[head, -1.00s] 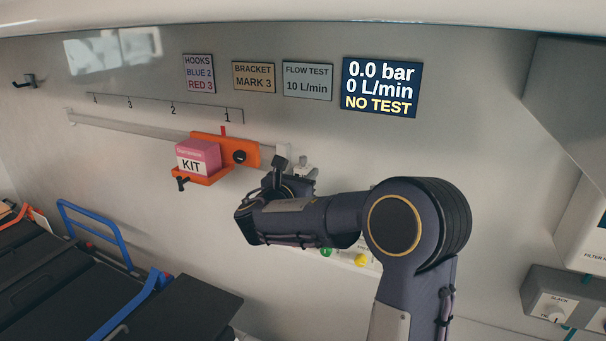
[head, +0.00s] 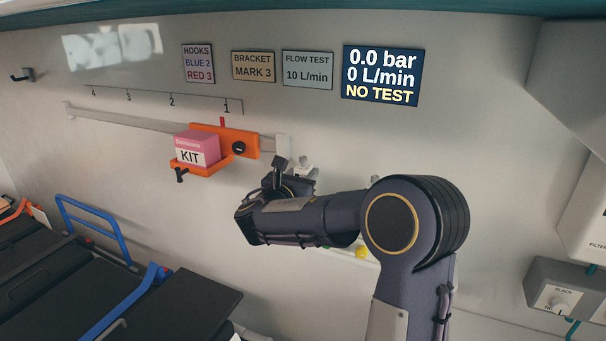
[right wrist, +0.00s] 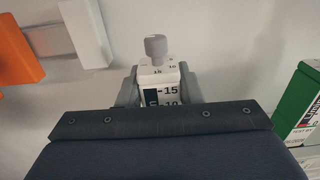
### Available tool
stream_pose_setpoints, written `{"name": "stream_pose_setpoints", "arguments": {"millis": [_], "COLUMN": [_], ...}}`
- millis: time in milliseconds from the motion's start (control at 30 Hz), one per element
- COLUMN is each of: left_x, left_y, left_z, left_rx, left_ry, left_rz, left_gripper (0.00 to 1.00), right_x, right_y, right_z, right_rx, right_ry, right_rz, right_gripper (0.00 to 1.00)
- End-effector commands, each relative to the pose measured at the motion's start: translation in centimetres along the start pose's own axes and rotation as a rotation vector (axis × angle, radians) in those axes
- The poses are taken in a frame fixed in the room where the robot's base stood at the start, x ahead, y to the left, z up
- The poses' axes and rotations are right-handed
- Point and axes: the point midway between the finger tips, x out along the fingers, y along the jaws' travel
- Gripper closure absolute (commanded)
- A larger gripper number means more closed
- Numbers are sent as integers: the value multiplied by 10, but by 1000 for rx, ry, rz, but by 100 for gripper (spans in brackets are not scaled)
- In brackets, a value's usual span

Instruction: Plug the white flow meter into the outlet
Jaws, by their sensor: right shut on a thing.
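The white flow meter (right wrist: 158,83) is upright between the fingers of my right gripper (right wrist: 158,94) in the right wrist view. It has a grey knob on top and a black-marked scale on its front. The two grey fingers are shut on its sides. In the head view my right gripper (head: 287,180) is by the wall, just right of and below the orange bracket, and is partly hidden by its own wrist. The outlet cannot be made out; my right arm covers part of the wall below. My left gripper is not in view.
An orange bracket (head: 246,143) with a pink and white kit box (head: 196,149) sits on the wall rail (head: 130,126). A wall display (head: 381,76) reads 0.0 bar, 0 L/min, NO TEST. A green item (right wrist: 300,104) is right of the gripper. Stretcher with blue rails (head: 92,220) lies lower left.

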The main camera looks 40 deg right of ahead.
Motion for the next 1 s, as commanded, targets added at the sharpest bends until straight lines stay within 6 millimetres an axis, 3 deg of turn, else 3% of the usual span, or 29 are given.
{"name": "stream_pose_setpoints", "arguments": {"millis": [533,567,700,1000], "left_x": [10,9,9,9], "left_y": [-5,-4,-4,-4], "left_z": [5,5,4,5], "left_rx": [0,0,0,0], "left_ry": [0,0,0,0], "left_rz": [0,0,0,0], "left_gripper": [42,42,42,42], "right_x": [0,0,0,-1], "right_y": [0,0,0,0], "right_z": [-14,-12,-12,-14], "right_rx": [0,1,0,-1], "right_ry": [-2,-2,-1,1], "right_rz": [0,0,0,1], "right_gripper": [100,64,45,42]}}
